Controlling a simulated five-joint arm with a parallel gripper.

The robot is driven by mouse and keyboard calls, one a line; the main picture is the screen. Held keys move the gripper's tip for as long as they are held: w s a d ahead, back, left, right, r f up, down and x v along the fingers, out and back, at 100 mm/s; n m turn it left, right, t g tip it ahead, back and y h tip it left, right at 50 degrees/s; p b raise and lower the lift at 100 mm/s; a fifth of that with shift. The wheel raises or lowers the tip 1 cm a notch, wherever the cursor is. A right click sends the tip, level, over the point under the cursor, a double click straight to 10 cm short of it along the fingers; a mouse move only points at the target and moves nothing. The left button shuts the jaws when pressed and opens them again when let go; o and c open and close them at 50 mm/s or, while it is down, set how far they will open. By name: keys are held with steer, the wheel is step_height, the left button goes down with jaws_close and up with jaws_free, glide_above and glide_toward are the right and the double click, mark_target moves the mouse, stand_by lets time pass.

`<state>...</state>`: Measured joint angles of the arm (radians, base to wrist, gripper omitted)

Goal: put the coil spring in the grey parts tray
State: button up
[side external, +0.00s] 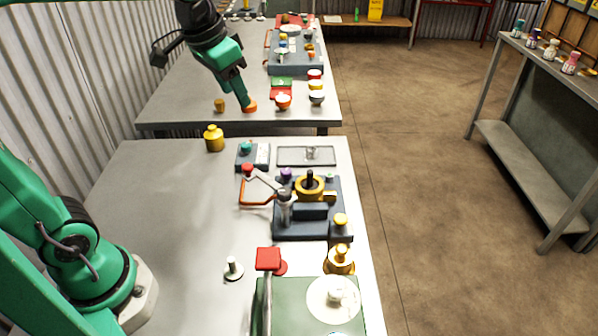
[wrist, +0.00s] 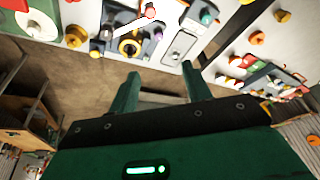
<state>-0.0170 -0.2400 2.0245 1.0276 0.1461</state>
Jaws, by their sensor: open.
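The grey parts tray (side external: 306,160) is a shallow, thin-rimmed rectangle at the back right of the near bench. A small grey cylindrical piece (side external: 312,152) stands inside it, clear of the rim. It looks like the coil spring, but its coils are too small to make out. The tray also shows at the top of the wrist view (wrist: 188,36). My gripper (side external: 241,96) hangs high and away from the tray, to its upper left in the side view. In the wrist view my gripper (wrist: 160,70) has its two green fingers apart, with nothing between them.
The bench's left middle is clear.

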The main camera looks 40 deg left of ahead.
steer(key=s+f+n+t, duration=0.1)
steer(key=s+f, duration=0.3)
steer(key=s, duration=0.8)
steer(key=shift+s+d+f+t, duration=0.2)
steer(key=shift+s+d+t, duration=0.1)
steer(key=shift+s+t, duration=0.1)
